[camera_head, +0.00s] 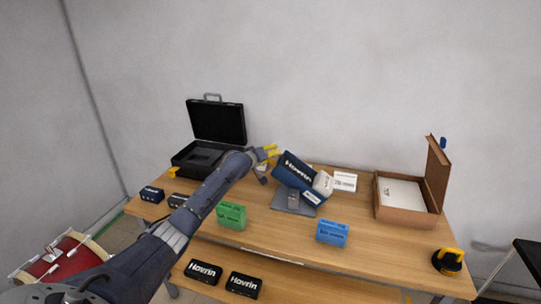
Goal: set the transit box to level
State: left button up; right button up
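A dark blue box with white "Havrin" lettering (297,170) sits tilted on a grey stand (283,205) at the middle of the table. It may be the transit box; no label in view confirms this. A pale grey rounded part (323,184) is at its right end. My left gripper (269,153), with yellow fingertips, is just left of the blue box's upper left end. I cannot tell whether it touches the box or how far its fingers are apart. My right gripper is not in view.
An open black case (217,124) stands at the back left. An open brown box (402,217) is at the right. A green box (231,215), a blue box (332,233) and a yellow-black tool (448,261) are near the front edge. Dark boxes (203,271) lie on the lower shelf.

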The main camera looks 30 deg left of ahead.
pick_arm(q)
jog(key=shift+c, duration=0.4)
grip_shut()
